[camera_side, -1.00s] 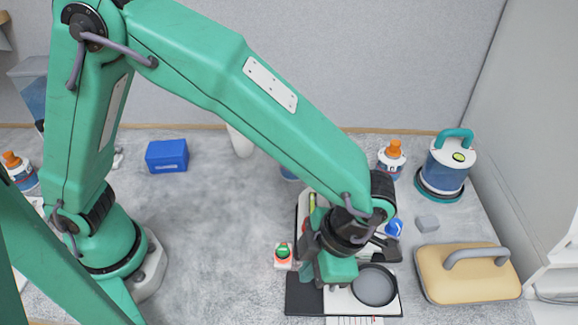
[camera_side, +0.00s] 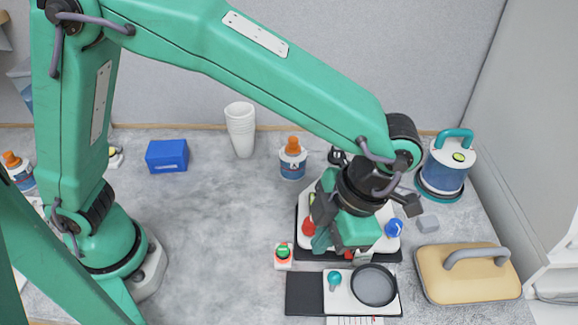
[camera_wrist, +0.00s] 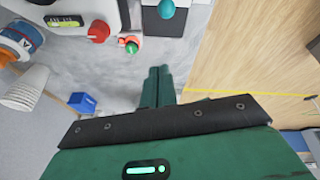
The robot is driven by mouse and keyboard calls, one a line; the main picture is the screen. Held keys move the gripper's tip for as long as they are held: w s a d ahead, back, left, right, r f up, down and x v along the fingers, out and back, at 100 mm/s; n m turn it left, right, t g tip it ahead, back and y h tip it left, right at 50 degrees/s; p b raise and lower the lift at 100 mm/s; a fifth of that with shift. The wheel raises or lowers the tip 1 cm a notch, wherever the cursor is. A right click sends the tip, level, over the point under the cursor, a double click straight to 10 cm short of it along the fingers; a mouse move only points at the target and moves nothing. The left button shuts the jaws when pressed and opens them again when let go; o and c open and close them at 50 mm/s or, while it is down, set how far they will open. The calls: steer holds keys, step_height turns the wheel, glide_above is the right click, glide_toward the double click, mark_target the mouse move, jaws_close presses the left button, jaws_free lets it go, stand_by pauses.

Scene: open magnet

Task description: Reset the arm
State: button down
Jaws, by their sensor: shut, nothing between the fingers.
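My arm reaches across the bench in the side view, and my gripper (camera_side: 322,240) hangs over a white device with red and blue knobs. In the wrist view, the fingers of my gripper (camera_wrist: 157,74) are together, with nothing visible between them. The red knob (camera_side: 308,228) of the device shows just left of my gripper, and the blue knob (camera_side: 393,228) shows to its right. My wrist hides the middle of the device.
A white plate with a teal knob (camera_side: 334,278) and a dark round dish (camera_side: 373,285) lies in front. A green button (camera_side: 283,251) stands left. A tan handled case (camera_side: 465,273) and handled canister (camera_side: 446,165) are right. White cups (camera_side: 240,128), a bottle (camera_side: 292,160) and a blue box (camera_side: 167,156) stand behind.

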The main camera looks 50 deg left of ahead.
steer(key=w+a+r+n+t+h, duration=0.15)
steer(key=a+r+n, duration=0.25)
steer(key=a+n, duration=0.4)
steer(key=w+a+r+n+t+h, duration=0.15)
steer(key=a+r+n, duration=0.25)
steer(key=a+n, duration=0.45)
steer(key=s+a+n+t, duration=0.2)
steer(key=a+n, duration=0.4)
steer(key=n, duration=0.6)
steer(key=s+a+r+n+t, duration=0.1)
steer(key=s+a+n+t, duration=0.2)
steer(key=n, duration=1)
steer(key=s+a, duration=0.1)
steer(key=a, duration=0.2)
steer(key=shift+s+a+r, duration=0.2)
steer(key=shift+s+a, duration=0.1)
steer(key=shift+s, duration=0.1)
